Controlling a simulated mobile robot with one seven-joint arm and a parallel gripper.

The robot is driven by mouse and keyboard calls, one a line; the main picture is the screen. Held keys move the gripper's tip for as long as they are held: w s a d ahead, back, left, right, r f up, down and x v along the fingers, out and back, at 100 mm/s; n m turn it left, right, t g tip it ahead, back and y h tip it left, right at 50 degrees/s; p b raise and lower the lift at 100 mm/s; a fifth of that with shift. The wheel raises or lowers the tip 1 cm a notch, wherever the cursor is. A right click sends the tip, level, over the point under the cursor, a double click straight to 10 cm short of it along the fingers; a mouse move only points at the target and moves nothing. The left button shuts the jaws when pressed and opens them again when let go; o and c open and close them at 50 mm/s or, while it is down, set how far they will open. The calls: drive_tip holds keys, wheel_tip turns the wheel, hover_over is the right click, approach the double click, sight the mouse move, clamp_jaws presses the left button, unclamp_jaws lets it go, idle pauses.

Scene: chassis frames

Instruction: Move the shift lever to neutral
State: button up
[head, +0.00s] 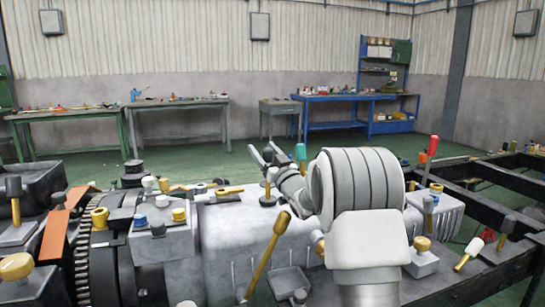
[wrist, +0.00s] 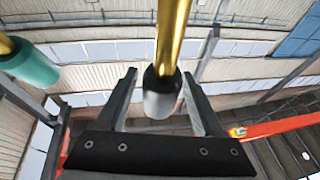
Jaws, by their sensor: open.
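A lever with a gold rod and a dark knob with a grey end (wrist: 163,95) is between my gripper's two fingers in the wrist view. My gripper (wrist: 158,76) is open around it, with a visible gap on each side. In the head view my gripper (head: 264,155) points away from me over the middle of the gearbox (head: 235,235). A gold lever with a teal knob (head: 300,152) stands close beside it; its teal knob (wrist: 30,65) also shows at the left of the wrist view. No label shows which lever is the shift lever.
A slanted yellow lever (head: 266,255) stands nearer me. A red-handled lever (head: 432,150) stands to the right, beyond my arm. Black chassis rails (head: 495,175) run along the right. Several knobs and fittings crowd the left. Workbenches (head: 180,104) stand far back across open green floor.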

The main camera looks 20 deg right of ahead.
sight(271, 157)
drive_tip(key=v, duration=0.5)
drive_tip(key=shift+r+p, duration=0.15)
drive_tip(key=shift+p, duration=0.25)
drive_tip(key=s+d+p, duration=0.2)
drive_tip(key=s, duration=0.9)
drive_tip(key=shift+s+d, duration=0.2)
drive_tip(key=shift+s, duration=0.15)
drive_tip(key=shift+w, duration=0.1)
drive_tip(key=s+a+f+m+g+h, duration=0.1)
drive_tip(key=s+a+f+g, duration=0.3)
drive_tip(key=s, duration=0.7)
drive_tip(key=s+a+f+g+h, duration=0.1)
drive_tip(key=s+a+g+h, duration=0.1)
drive_tip(key=s+a+g, duration=0.6)
drive_tip(key=s+a+f+m+g+h, duration=0.1)
drive_tip(key=s+f+g, duration=0.25)
drive_tip(key=s, duration=0.95)
wheel_tip(271, 157, up, 23)
drive_tip(key=p, duration=2.2)
drive_tip(key=shift+s+d+f+g, duration=0.1)
drive_tip(key=shift+f+g, duration=0.1)
drive_tip(key=shift+g, duration=0.05)
